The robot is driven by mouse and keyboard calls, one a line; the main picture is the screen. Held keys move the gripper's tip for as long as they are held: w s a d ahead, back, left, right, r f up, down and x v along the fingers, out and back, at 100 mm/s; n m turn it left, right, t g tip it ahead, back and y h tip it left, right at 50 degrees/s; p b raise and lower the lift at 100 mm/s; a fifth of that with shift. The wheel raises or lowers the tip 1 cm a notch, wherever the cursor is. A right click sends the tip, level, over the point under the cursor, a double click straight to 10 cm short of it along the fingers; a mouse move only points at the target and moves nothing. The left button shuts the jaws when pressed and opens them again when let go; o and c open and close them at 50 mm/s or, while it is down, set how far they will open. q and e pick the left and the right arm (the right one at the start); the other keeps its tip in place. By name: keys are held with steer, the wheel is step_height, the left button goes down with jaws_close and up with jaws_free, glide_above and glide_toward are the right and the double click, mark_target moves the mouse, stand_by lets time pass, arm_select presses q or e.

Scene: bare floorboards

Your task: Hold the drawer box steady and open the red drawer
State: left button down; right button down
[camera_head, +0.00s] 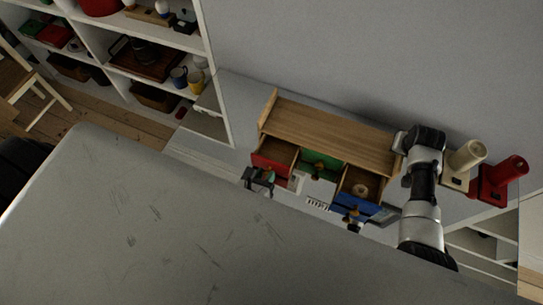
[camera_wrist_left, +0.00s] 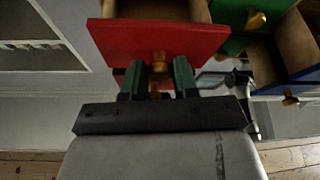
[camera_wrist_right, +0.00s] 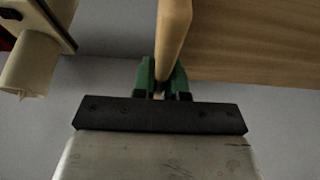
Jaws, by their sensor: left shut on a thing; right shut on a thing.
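The wooden drawer box (camera_head: 325,133) stands against the wall in the head view. Its red drawer (camera_head: 272,162) is pulled out, with its wooden inside showing. In the left wrist view the red drawer front (camera_wrist_left: 160,38) fills the upper middle. My left gripper (camera_head: 258,180) is shut on its gold knob (camera_wrist_left: 160,60); its green fingers (camera_wrist_left: 158,76) stand on either side of the knob. My right gripper (camera_head: 403,146) is at the box's right end. In the right wrist view its green fingers (camera_wrist_right: 162,80) are shut on the box's wooden side panel (camera_wrist_right: 172,35).
The green drawer (camera_head: 321,163) is in the middle; the blue drawer (camera_head: 358,203) is open with a round brown thing (camera_head: 361,190) inside. A cream object (camera_head: 465,157) and a red object (camera_head: 505,175) are right of the box. White shelves (camera_head: 150,60) stand at left.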

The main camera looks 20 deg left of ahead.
arm_select(q)
steer(key=shift+s+a, duration=0.1)
steer(key=shift+s, duration=0.4)
steer(key=c, duration=0.8)
jaws_free()
steer(key=shift+c, duration=0.2)
steer(key=v, duration=1.2)
